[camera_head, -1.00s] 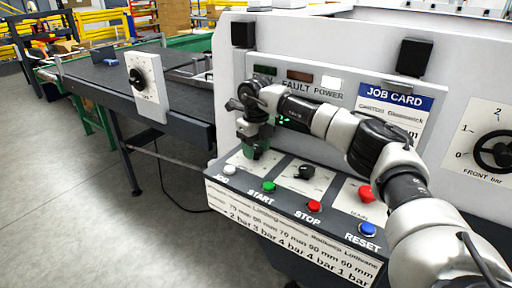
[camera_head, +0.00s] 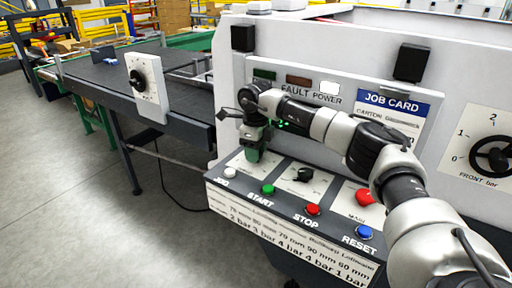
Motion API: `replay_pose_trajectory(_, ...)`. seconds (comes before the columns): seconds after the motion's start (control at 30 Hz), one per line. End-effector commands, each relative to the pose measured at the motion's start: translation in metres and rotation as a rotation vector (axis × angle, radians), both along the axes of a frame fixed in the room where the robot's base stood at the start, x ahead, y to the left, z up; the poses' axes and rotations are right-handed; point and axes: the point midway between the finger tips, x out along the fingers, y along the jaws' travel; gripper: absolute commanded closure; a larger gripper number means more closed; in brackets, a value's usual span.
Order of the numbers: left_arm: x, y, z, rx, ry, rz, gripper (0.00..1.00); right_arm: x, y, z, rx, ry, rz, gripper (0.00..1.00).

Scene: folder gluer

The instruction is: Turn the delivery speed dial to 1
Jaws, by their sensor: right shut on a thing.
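My right gripper (camera_head: 253,155) points down at the left plate (camera_head: 238,165) of the sloping control console. It is shut on a small dial there, which the fingers hide. The dial's scale and pointer cannot be read. A black knob (camera_head: 304,174) sits on the middle plate, to the right of the gripper and apart from it. Another black dial (camera_head: 138,80) is on a white upright panel by the delivery table at the left. A large black dial (camera_head: 495,155) marked FRONT bar is at the right edge. My left gripper is not in view.
Along the console front are a white JOG button (camera_head: 230,173), green START (camera_head: 267,189), red STOP (camera_head: 312,210) and blue RESET (camera_head: 364,232). A red MAIN button (camera_head: 366,196) stands behind them. A job card (camera_head: 393,110) hangs behind my right arm.

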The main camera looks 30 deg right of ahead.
Motion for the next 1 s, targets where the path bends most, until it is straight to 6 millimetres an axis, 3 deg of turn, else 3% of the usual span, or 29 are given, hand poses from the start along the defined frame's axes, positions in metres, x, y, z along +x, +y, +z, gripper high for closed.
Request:
replay_pose_trajectory(0.5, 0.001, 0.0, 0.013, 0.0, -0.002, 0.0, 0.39, 0.001, 0.001, 0.001, 0.001, -0.003, 0.448, 0.8)
replay_pose_trajectory(1.0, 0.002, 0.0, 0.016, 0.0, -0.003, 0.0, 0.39, 0.001, 0.001, 0.001, 0.001, -0.005, 0.638, 0.8)
